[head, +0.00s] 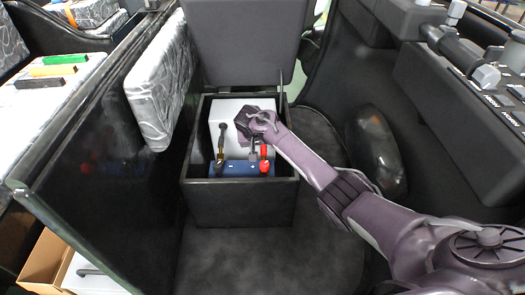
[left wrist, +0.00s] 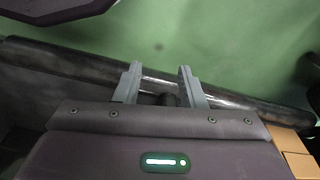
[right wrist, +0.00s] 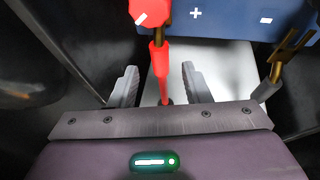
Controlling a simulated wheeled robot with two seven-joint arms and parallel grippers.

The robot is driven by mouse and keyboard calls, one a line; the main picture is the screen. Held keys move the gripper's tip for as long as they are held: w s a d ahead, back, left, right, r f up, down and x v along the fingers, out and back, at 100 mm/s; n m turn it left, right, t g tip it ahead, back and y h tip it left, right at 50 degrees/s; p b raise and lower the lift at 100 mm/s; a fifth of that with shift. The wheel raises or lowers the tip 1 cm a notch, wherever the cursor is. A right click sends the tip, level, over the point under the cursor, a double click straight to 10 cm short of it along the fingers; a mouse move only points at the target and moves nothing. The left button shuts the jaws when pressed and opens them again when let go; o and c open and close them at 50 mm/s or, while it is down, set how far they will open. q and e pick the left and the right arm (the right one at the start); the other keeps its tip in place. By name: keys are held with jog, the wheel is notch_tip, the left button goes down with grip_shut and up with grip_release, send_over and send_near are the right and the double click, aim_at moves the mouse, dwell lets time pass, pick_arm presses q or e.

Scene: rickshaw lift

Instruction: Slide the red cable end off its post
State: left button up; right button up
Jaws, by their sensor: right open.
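The red cable end (head: 264,151) stands at the battery's plus side inside the dark open box. In the right wrist view its red sleeve (right wrist: 160,65) runs up to a brass-coloured clamp and a red knob (right wrist: 148,10) with a white mark. The knob hides the post. The blue battery (right wrist: 222,18) carries plus and minus signs. My right gripper (right wrist: 160,86) is open, with one finger on each side of the red sleeve and visible gaps to it; in the head view it is over the box (head: 253,133). My left gripper (left wrist: 157,85) is open and empty, away from the box.
The box (head: 240,205) has its lid (head: 243,45) raised behind. A white block (head: 228,115) fills its rear. A dark cable with a brass clamp (right wrist: 290,45) is at the minus side. A dark bar (left wrist: 60,68) lies beyond my left fingers.

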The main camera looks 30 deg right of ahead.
aim_at(263, 151)
jog(key=b+x, duration=0.1)
jog(key=x, duration=0.3)
pick_arm(q)
jog(key=r, duration=0.5)
jog(key=shift+d+r, duration=0.3)
jog(key=shift+d, duration=0.1)
pick_arm(e)
grip_shut()
